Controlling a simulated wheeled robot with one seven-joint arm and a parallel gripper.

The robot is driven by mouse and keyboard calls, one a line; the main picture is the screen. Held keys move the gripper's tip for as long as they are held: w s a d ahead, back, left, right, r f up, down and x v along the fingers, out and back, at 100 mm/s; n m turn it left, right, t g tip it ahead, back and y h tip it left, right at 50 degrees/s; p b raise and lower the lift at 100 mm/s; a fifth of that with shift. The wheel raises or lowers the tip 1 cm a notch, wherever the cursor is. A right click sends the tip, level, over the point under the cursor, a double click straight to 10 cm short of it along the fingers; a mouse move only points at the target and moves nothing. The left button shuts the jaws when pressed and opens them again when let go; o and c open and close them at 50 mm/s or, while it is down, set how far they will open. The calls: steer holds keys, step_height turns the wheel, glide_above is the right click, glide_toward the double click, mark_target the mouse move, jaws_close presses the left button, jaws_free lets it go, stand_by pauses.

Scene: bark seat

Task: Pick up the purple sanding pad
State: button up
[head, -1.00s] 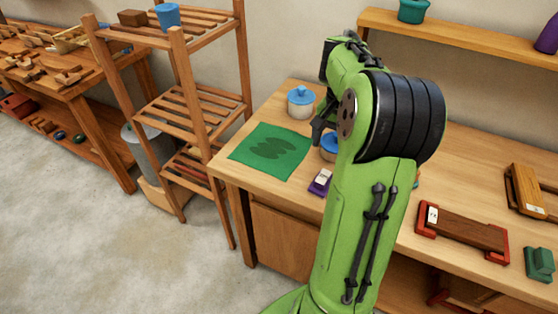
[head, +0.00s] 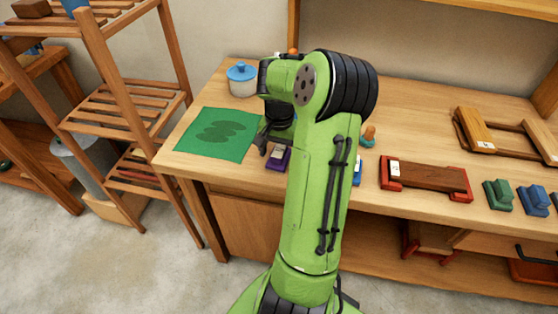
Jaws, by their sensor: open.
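The purple sanding pad (head: 278,158) is a small block with a pale label on top. It lies near the front edge of the workbench (head: 420,120), just right of the green cloth. My gripper (head: 268,148) is directly above and beside the pad, with its dark fingers pointing down. The fingers are open and hold nothing that I can see. My arm hides the right side of the pad and part of the bench behind it. I cannot tell whether a finger touches the pad.
A green cloth (head: 198,146) with darker leaf shapes lies to the left. A white pot with a blue lid (head: 242,80) stands behind. To the right are a red-ended wooden block (head: 425,180), a green block (head: 497,195) and a wooden frame (head: 478,130). A slatted shelf (head: 120,105) stands left.

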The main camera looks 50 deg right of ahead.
mark_target(279, 150)
steer(key=shift+f, duration=0.35)
steer(key=shift+r, duration=0.1)
steer(key=c, duration=1.2)
step_height(279, 150, up, 10)
steer(key=p, duration=0.3)
